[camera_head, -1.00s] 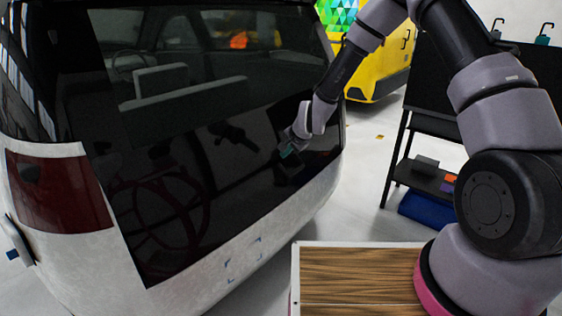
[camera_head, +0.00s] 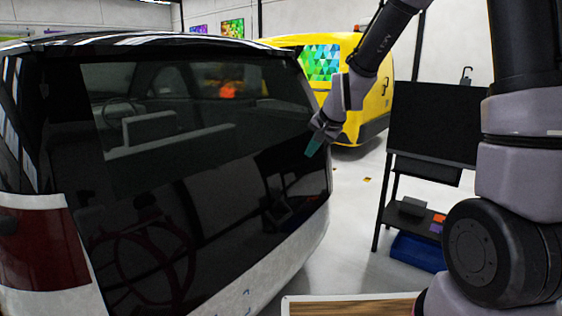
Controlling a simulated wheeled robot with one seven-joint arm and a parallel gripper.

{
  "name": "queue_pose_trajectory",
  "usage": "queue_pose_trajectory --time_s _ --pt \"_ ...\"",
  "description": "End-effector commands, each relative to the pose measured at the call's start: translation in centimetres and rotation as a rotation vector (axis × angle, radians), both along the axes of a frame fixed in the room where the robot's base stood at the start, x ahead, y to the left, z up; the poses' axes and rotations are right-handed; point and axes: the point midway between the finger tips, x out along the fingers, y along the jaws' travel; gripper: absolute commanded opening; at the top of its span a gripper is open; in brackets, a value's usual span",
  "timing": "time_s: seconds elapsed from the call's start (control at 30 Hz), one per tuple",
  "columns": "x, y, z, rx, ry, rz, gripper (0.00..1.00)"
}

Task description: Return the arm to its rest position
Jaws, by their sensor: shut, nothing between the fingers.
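My arm reaches up from the lower right and bends down, with my gripper (camera_head: 314,146) hanging at its end. The gripper is small in view, with a teal tip pointing down and left. It is shut, and I see nothing held in it. In the picture it overlaps the right rear edge of the white car (camera_head: 272,290); I cannot tell how wide the gap to the car is. The car's dark rear panel and glass (camera_head: 200,215) fill the left and middle.
A yellow vehicle (camera_head: 372,105) stands behind the gripper. A black shelf cart (camera_head: 425,180) with small items and a blue bin (camera_head: 418,252) is at the right. A wooden top (camera_head: 350,308) shows at the bottom. Pale floor (camera_head: 345,215) lies clear between car and cart.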

Motion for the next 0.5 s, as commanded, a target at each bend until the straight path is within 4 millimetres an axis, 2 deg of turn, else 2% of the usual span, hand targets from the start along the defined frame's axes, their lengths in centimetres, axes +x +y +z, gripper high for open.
queue_pose_trajectory --time_s 0.03,0.2,0.37,0.5 --pt "-0.9 -1.4 2.4 -0.023 -0.02 0.008 0.0" --pt "-5.1 -5.7 8.2 -0.096 -0.041 0.039 0.0" --pt "-10.2 -9.5 12.6 -0.148 -0.054 0.054 0.0" --pt "-15.3 -12.3 15.5 -0.178 -0.062 0.064 0.0"
